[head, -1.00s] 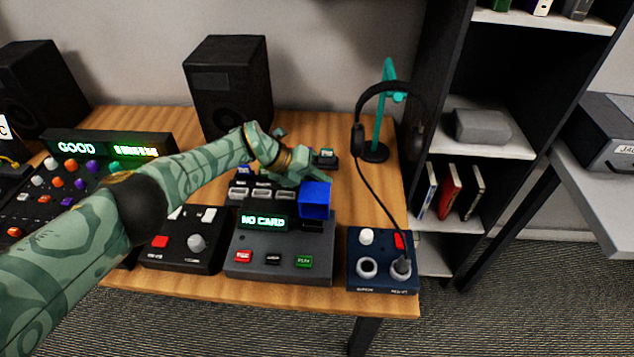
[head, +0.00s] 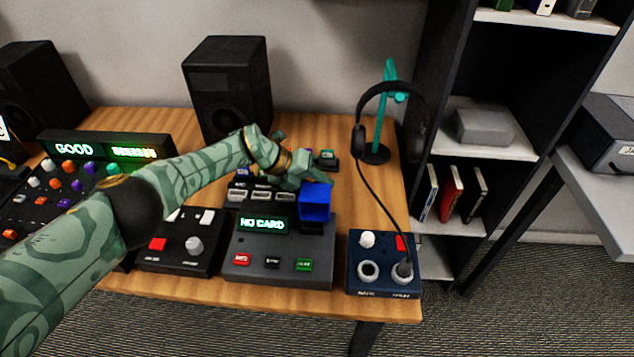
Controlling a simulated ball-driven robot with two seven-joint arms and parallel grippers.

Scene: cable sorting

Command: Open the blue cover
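The blue cover (head: 315,204) sits at the upper right of the dark grey console (head: 238,262), whose screen (head: 263,224) reads "NO CARD". It looks tilted up, with a dark slot (head: 311,228) showing just below it. My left gripper (head: 312,179) is right behind the cover's top edge and seems to touch it. Its fingertips are partly hidden by the cover, so I cannot see whether they are open or shut. My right gripper is not in view.
A dark blue box (head: 372,289) with a plugged cable stands to the right. A headphone stand (head: 376,152) is behind it. A small box with a knob (head: 194,245) and a mixer (head: 60,197) lie to the left. A speaker (head: 228,88) stands behind my arm.

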